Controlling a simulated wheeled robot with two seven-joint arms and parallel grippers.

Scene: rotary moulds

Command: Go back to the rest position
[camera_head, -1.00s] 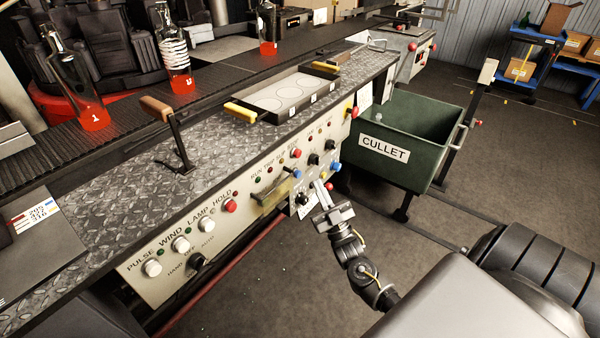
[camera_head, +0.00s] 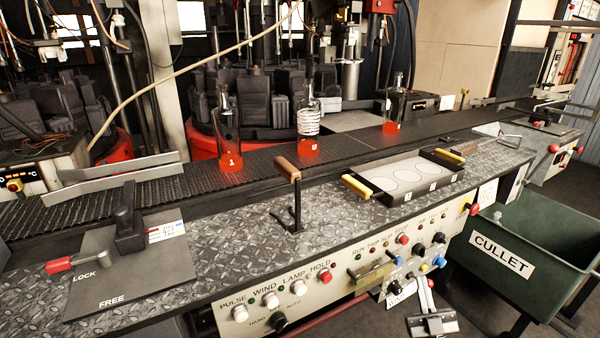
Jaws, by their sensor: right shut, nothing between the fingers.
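My right gripper (camera_head: 424,284) shows at the bottom right, in front of the control panel (camera_head: 340,288). Its fingers are shut and point up toward the panel's lower edge, near the small key-like plate there. I see nothing held in it. I cannot tell whether its tips touch the panel. The rest of the right arm is cut off by the bottom edge of the picture. My left gripper is not in view.
Bottles with red bases, marked 1 (camera_head: 229,140) and further right (camera_head: 308,120), stand on the dark conveyor (camera_head: 265,166). A tray with yellow handles (camera_head: 405,178) lies on the metal-plate bench. A green CULLET bin (camera_head: 520,262) stands at the right.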

